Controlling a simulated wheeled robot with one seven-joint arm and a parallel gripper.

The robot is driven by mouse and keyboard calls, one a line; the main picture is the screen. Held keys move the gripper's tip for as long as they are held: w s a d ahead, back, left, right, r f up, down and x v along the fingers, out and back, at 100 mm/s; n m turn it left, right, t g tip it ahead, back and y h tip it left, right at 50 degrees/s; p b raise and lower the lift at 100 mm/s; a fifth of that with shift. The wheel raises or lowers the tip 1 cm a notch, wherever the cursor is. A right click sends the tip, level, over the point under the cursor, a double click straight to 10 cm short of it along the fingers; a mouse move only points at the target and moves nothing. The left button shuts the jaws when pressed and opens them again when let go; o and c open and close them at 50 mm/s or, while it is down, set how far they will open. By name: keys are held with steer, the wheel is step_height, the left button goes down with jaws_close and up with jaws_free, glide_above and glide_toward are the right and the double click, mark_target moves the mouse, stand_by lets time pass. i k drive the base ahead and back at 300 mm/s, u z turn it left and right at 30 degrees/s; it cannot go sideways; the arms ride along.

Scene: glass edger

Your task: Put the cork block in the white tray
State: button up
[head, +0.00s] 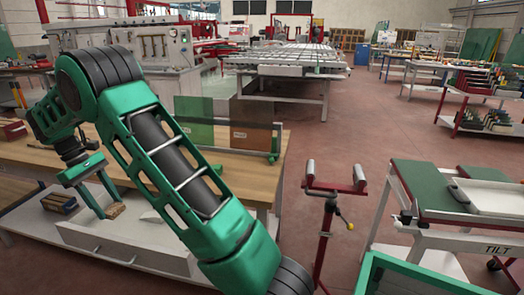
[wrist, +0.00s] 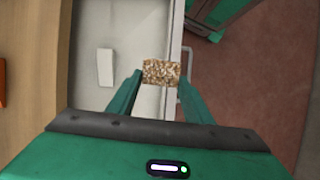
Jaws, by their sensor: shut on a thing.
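The cork block (wrist: 161,72) is a speckled brown piece between my fingertips in the wrist view. In the head view the cork block (head: 115,211) shows at the tip of my gripper (head: 104,200). My gripper (wrist: 160,84) is shut on it, above the front edge of an open white drawer (wrist: 105,25). A shallow white tray (head: 492,197) sits on the green-topped cart at the right of the head view, well away from my gripper. The inside of the tray is partly cut off by the picture edge.
The drawer (head: 125,247) stands out below the wooden bench (head: 235,172). A red roller stand (head: 330,190) stands between the bench and the green-topped cart (head: 432,185). Reddish floor (head: 345,135) is clear behind the stand.

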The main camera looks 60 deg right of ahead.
mark_target(501, 204)
steer(key=z, duration=0.05)
steer(key=k, duration=0.35)
steer(key=u, duration=0.15)
steer(key=i, duration=0.15)
steer(key=z, duration=3.35)
steer(key=i, duration=0.65)
steer(key=u, duration=0.3)
steer(key=k, duration=0.85)
